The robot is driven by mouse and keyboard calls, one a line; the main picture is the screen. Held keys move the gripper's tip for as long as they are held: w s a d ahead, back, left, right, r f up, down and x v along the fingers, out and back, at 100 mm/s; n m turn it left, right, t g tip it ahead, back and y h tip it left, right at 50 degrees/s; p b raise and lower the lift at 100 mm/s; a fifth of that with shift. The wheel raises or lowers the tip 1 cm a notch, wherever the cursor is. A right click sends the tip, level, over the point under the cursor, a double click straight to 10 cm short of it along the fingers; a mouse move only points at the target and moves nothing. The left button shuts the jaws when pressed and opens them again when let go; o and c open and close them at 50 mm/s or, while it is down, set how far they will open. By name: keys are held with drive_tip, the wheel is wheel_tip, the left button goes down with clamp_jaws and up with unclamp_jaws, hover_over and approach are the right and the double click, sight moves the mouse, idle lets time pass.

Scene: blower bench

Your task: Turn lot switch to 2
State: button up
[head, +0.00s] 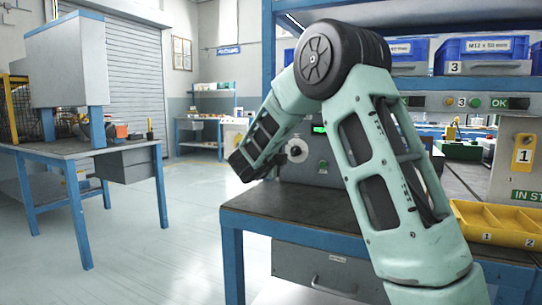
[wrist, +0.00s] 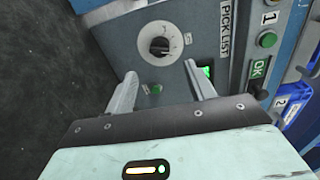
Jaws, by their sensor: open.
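The lot switch (wrist: 159,47) is a black round knob with a white pointer mark on a grey panel (wrist: 198,18), in the upper middle of the wrist view. Its pointer appears to point to the right; the small dial marks are too small to read. My gripper (wrist: 160,84) is open and empty, its two fingers wide apart. The knob lies beyond the fingertips, apart from them.
A green button (wrist: 155,88) and a lit green display (wrist: 208,73) lie near the fingers. A PICK LIST label (wrist: 225,30) is at right. A yellow tray (head: 497,222) stands on the blue bench (head: 290,212). The floor left of the bench is clear.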

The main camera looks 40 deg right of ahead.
drive_tip(key=v, duration=0.8)
drive_tip(key=shift+p, duration=0.45)
drive_tip(key=shift+a, duration=0.1)
